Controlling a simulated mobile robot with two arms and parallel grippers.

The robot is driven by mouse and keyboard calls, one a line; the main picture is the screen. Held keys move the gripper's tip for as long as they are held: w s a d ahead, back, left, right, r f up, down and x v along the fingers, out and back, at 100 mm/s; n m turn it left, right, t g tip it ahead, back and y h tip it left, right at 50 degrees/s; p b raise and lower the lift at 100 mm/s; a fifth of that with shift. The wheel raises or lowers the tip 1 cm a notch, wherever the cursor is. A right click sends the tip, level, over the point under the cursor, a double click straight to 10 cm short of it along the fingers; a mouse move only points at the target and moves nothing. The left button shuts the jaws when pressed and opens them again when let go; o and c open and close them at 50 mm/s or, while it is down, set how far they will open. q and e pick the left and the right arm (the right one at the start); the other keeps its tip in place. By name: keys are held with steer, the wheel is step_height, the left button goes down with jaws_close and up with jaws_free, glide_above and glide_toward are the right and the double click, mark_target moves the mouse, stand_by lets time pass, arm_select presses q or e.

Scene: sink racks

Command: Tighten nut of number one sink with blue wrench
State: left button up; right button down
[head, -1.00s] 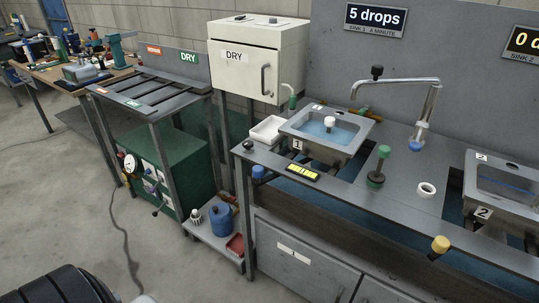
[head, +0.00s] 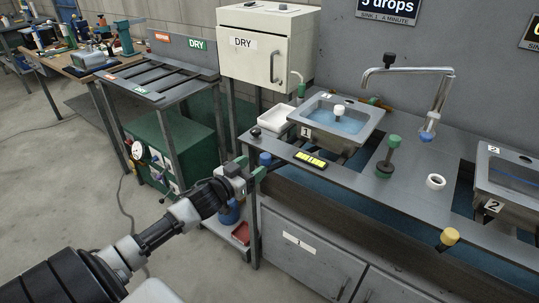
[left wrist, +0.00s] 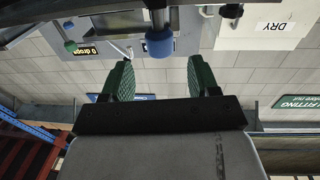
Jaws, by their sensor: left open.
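Sink number one (head: 365,128) is a metal basin with a "1" plate, holding blue water and a white stopper. A blue cylindrical end (head: 265,159) sits at the bench's front edge, below and left of the sink. I cannot tell whether it is the blue wrench's handle. My left gripper (head: 251,168) has green fingers, is open and is close to this blue end. In the left wrist view, the blue end (left wrist: 160,44) appears beyond the gap between the open fingers (left wrist: 160,78), not between them. The sink's nut is not distinguishable. My right gripper is out of view.
Sink number two (head: 515,178) is at the right. A faucet (head: 447,95), green-topped plunger (head: 388,158) and white ring (head: 436,182) stand between. A yellow knob (head: 450,237) sticks out in front. A white DRY cabinet (head: 250,60) and rack (head: 165,85) are left.

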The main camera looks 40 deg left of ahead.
mark_target(269, 155)
arm_select(q)
steer(key=w, duration=0.8)
steer(key=shift+d, duration=0.35)
steer(key=shift+c, duration=0.3)
